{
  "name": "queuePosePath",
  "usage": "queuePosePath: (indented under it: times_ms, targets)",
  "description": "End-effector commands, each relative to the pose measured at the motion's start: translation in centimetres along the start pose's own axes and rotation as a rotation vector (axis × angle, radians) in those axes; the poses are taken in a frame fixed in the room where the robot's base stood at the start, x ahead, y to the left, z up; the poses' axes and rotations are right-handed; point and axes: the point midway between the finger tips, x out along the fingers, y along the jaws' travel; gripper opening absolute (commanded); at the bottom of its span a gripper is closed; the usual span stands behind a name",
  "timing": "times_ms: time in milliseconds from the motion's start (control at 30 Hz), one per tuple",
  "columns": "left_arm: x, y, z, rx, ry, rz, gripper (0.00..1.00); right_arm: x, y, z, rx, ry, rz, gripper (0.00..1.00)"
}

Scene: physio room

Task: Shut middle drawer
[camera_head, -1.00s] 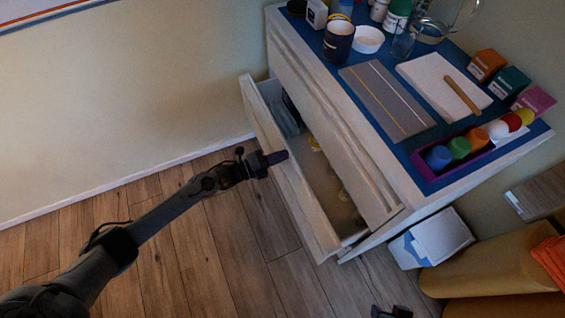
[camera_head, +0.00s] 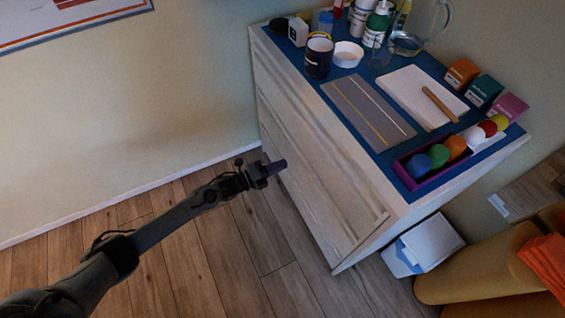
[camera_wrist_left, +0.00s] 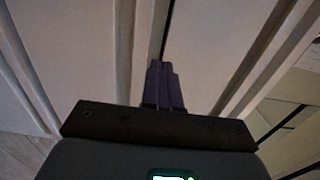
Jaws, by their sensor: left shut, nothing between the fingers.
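The white chest of drawers (camera_head: 300,140) stands against the wall, and its drawer fronts look flush in the head view. The middle drawer shows no open gap there. My left gripper (camera_head: 280,165) is shut and empty, its fingertips at the chest's front. In the left wrist view the shut fingers (camera_wrist_left: 163,82) point at the pale drawer fronts (camera_wrist_left: 200,45), with a dark narrow seam just ahead of them. Whether the fingertips touch the front, I cannot tell. My right gripper is not in view.
The blue chest top holds a dark mug (camera_head: 318,56), a white bowl (camera_head: 348,54), a purple tray (camera_head: 407,186) with coloured balls, bottles and small boxes. A white box (camera_head: 424,246) and yellow rolls (camera_head: 490,265) are on the right. The wooden floor (camera_head: 210,265) in front is clear.

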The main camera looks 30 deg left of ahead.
Motion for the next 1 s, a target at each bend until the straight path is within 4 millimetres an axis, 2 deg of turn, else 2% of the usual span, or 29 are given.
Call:
queuePosePath:
  times_ms: [200, 500, 800, 900, 1000]
  targets:
    - [-3.8, -0.3, -0.1, 0.000, 0.004, 0.006, 0.00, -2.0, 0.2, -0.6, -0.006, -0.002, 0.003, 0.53]
    - [-8.9, -0.2, 0.0, 0.001, 0.002, 0.003, 0.00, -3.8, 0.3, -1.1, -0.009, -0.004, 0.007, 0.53]
    - [-11.2, 0.0, -0.2, -0.003, 0.004, 0.005, 0.00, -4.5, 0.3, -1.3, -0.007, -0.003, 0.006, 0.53]
    - [-11.9, 0.0, -1.1, -0.020, 0.004, 0.019, 0.00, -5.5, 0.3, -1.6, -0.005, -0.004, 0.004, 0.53]
    - [-13.0, 0.2, -3.3, -0.068, -0.001, 0.037, 0.00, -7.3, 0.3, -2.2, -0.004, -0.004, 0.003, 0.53]
